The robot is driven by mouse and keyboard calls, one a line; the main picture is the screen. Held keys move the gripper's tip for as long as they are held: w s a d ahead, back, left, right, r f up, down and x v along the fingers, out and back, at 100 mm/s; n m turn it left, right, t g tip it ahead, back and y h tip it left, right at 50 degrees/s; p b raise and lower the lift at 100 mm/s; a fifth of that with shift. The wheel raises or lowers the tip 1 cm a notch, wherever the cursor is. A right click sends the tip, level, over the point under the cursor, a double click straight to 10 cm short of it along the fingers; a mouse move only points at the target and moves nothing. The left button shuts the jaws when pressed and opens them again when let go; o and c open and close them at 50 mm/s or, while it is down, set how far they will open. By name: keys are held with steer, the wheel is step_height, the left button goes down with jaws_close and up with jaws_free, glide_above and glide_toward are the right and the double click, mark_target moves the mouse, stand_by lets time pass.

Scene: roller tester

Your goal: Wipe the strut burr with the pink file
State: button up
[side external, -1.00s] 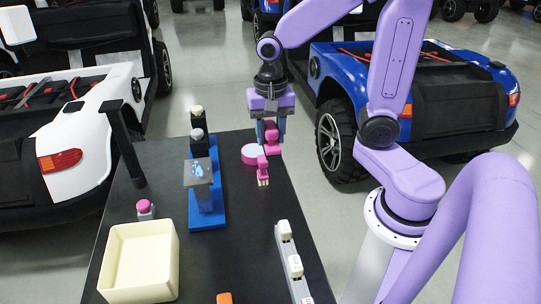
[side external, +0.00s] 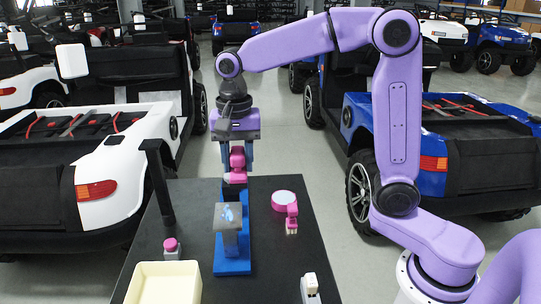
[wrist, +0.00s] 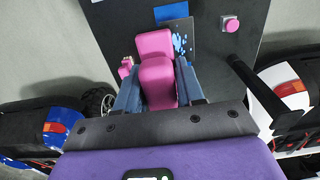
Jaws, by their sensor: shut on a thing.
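My gripper (side external: 237,172) is shut on a pink block-shaped tool, the pink file (side external: 237,160), and holds it upright over the far end of the blue base (side external: 233,266). In the wrist view the pink file (wrist: 157,82) sits between the blue fingers. A grey panel (side external: 220,215) with light-blue marks stands on the blue base, nearer the camera than the gripper. The marks (wrist: 179,43) show beside the file in the wrist view; I take them for the strut burr. The file appears apart from the panel, but its lower end is partly unclear.
A pink disc (side external: 284,196) and a small pink brush-like piece (side external: 292,211) lie right of the base. A pink button (side external: 171,245), a tall black post (side external: 160,185) and a cream bin (side external: 165,283) stand left. White-topped pieces (side external: 310,285) are at front right.

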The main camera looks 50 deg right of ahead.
steer(key=shift+w+a+f, duration=0.35)
steer(key=shift+a+f, duration=0.15)
steer(key=shift+f, duration=1.55)
steer(key=shift+w+a+f, duration=0.3)
steer(key=shift+a+f, duration=0.2)
steer(key=shift+f, duration=1.6)
steer(key=shift+w+a+f, duration=0.35)
steer(key=shift+a+f, duration=0.15)
steer(key=shift+f, duration=1.55)
steer(key=shift+w+d+f, duration=0.5)
steer(key=shift+w+d, duration=0.1)
steer(key=shift+w, duration=0.05)
steer(key=shift+w+d, duration=2.25)
steer(key=shift+s+a, duration=2.9)
step_height(320, 180, up, 8)
